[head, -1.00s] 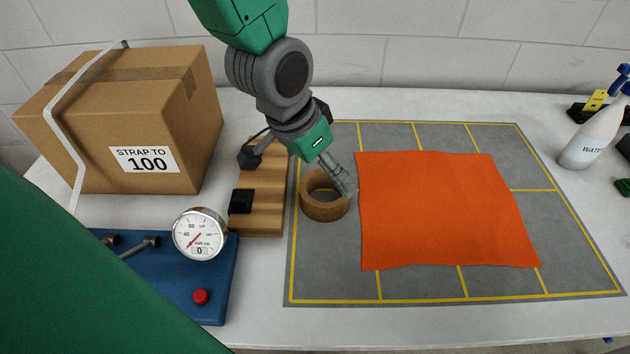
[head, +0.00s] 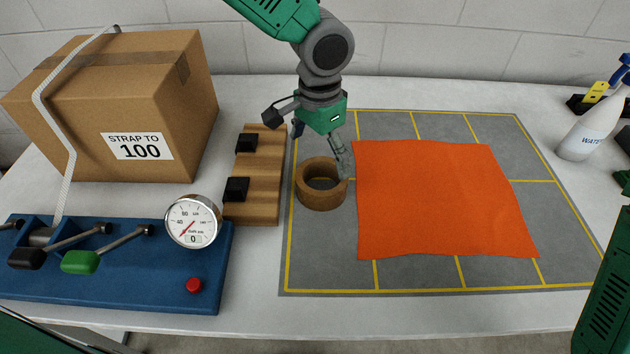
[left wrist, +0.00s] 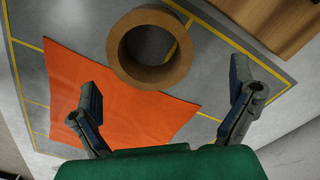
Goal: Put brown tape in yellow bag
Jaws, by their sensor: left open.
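The brown tape (head: 322,197) is a thick roll lying flat on the grey mat, just left of the orange cloth. It also shows in the left wrist view (left wrist: 135,68), ahead of my fingers. My left gripper (head: 343,165) is at the right rim of the roll in the head view, with its fingers pointing down. In the left wrist view the two fingers (left wrist: 165,108) are spread wide with nothing between them; the tape lies beyond them. I see no yellow bag in these frames. My right gripper is not visible; only a green part of my arm shows at the right edge.
The orange cloth (head: 440,200) lies on the grey mat (head: 545,215) with yellow lines. A wooden block with black fittings (head: 262,190) is left of the tape. A gauge panel (head: 120,285), cardboard box (head: 120,100) and white spray bottle (head: 590,130) stand around the mat.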

